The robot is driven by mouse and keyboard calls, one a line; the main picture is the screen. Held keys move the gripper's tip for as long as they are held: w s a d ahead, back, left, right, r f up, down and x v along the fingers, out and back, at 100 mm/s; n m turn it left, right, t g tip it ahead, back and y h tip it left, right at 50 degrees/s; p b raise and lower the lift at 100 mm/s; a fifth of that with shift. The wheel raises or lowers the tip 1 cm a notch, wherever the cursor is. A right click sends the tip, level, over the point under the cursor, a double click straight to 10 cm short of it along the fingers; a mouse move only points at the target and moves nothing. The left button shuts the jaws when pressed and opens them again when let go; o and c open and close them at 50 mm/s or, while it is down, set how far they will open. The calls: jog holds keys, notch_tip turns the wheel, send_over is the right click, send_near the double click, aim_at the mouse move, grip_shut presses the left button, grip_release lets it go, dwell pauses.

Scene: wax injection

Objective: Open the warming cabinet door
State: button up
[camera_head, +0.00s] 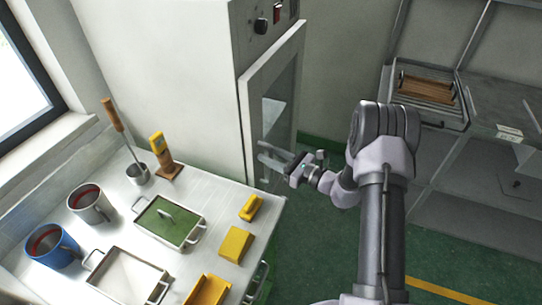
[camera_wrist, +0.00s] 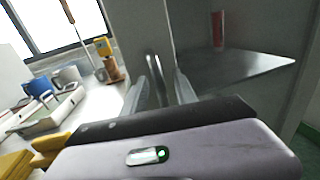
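The warming cabinet (camera_head: 190,80) is a tall pale-grey box behind the table. Its framed door (camera_head: 248,125) has a dark glass window and faces right; I see no clear gap at its edge. In the wrist view the door panel (camera_wrist: 143,30) stands ahead, with a slim upright metal handle (camera_wrist: 151,62) on it. My gripper (camera_head: 267,152) is at the lower part of the door. It also shows in the wrist view (camera_wrist: 160,88), fingers apart, with the handle's lower end between them. I cannot tell whether either finger touches it.
Grey shelving (camera_head: 480,190) stands at right. Green floor lies open between. A shelf (camera_wrist: 240,70) shows beyond the door.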

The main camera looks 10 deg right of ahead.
grip_shut()
dwell(1.3)
